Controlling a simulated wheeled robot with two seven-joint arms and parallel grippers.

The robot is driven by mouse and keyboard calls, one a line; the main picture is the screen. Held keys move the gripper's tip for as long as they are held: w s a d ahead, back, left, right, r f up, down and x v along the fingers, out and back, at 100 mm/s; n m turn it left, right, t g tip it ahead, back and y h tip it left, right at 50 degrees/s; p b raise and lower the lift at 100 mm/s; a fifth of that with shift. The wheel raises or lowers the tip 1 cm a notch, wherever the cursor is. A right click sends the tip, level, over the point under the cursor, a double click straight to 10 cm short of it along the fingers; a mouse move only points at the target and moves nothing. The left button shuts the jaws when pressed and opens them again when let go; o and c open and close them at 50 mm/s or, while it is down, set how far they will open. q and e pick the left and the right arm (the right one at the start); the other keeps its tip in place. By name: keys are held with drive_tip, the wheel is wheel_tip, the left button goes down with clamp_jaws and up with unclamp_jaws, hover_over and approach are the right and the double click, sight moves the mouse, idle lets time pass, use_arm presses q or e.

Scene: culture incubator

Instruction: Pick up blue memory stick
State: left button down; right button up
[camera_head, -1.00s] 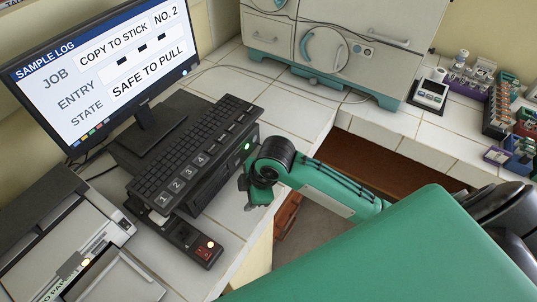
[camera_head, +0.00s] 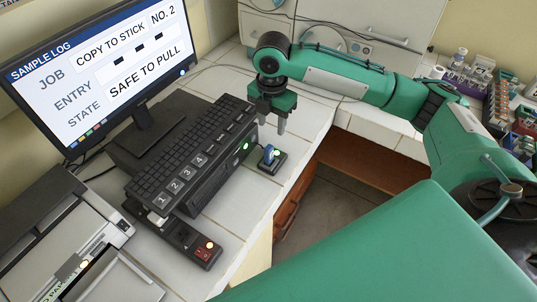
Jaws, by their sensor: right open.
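The blue memory stick (camera_head: 268,155) stands upright in a small black holder (camera_head: 272,166) on the white tiled counter, right of the keyboard. A green light shows beside the stick. My right gripper (camera_head: 270,123) is open and empty above the stick, pointing down. A gap separates its fingertips from the stick in the picture. My left gripper is out of view. The monitor (camera_head: 110,65) reads "COPY TO STICK NO. 2" and "SAFE TO PULL".
The black keyboard (camera_head: 200,157) sits on a dark unit with a green light. A power strip with a lit red switch (camera_head: 206,249) lies in front. A printer (camera_head: 60,240) stands at left, a large incubator (camera_head: 335,40) behind. The counter edge is close right of the holder.

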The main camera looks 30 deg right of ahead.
sight(269, 147)
wheel_tip(269, 147, down, 8)
drive_tip(key=shift+p, duration=0.55)
drive_tip(key=shift+w+f+p, duration=0.15)
drive_tip(key=shift+f+p, duration=0.2)
drive_tip(key=shift+f, duration=0.15)
drive_tip(key=f, duration=0.3)
drive_tip(key=f+p, duration=0.1)
drive_tip(key=shift+w+a+f, duration=0.15)
drive_tip(key=shift+w+f, duration=0.05)
drive_tip(key=shift+w, duration=0.05)
drive_tip(key=shift+c, duration=0.4)
clamp_jaws()
